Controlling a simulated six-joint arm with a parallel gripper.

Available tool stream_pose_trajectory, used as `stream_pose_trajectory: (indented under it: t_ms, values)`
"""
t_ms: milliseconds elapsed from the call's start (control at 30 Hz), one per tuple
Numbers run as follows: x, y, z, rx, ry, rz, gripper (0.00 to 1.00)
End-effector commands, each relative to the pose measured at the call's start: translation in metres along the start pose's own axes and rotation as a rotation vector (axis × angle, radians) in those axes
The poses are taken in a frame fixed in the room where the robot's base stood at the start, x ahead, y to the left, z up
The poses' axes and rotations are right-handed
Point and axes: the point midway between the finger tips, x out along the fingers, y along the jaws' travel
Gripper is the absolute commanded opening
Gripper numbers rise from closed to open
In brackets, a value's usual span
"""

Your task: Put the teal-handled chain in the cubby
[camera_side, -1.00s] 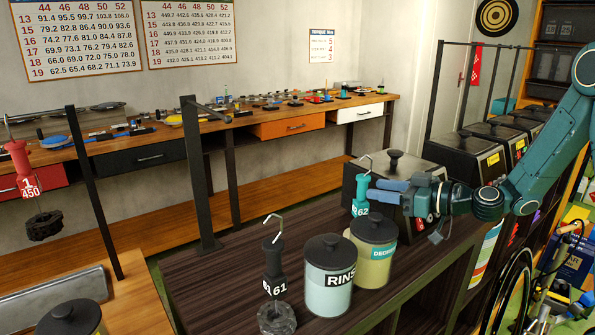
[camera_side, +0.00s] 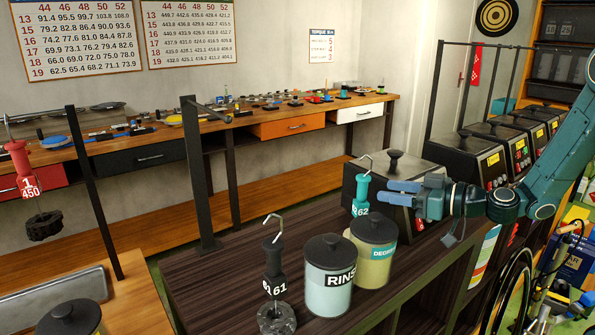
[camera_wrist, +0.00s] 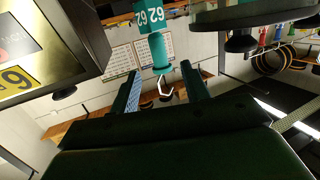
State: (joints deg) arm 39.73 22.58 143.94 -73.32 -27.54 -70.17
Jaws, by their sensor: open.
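The teal handle (camera_side: 361,196), marked 62 with a metal hook on top, stands upright behind the degreaser jar on the dark bench. Its chain is hidden behind the jar in the side view. My gripper (camera_side: 388,192) is open and empty, just right of the handle, its fingers pointing left toward it. In the wrist view the teal handle (camera_wrist: 158,52) appears upside down, with its hook between the two spread fingers. Open compartments (camera_side: 410,316) show in the bench's near side; I cannot tell which is the cubby.
The degreaser jar (camera_side: 373,256) and rinse jar (camera_side: 329,278) stand in front of the handle. A black handle (camera_side: 273,262) marked 61 stands left of them. A lidded metal box (camera_side: 395,178) is behind my gripper. A red handle (camera_side: 20,168) hangs at far left.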

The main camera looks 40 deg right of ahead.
Motion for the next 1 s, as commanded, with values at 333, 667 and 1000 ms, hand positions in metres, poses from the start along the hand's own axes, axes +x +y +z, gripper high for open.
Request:
stream_pose_trajectory:
  t_ms: [333,667,1000]
  values:
    - [-0.002,-0.001,-0.004,-0.007,-0.011,-0.012,0.47]
    - [-0.021,0.000,-0.020,-0.029,-0.131,-0.058,0.47]
    - [-0.040,0.006,-0.026,-0.013,-0.251,-0.043,0.47]
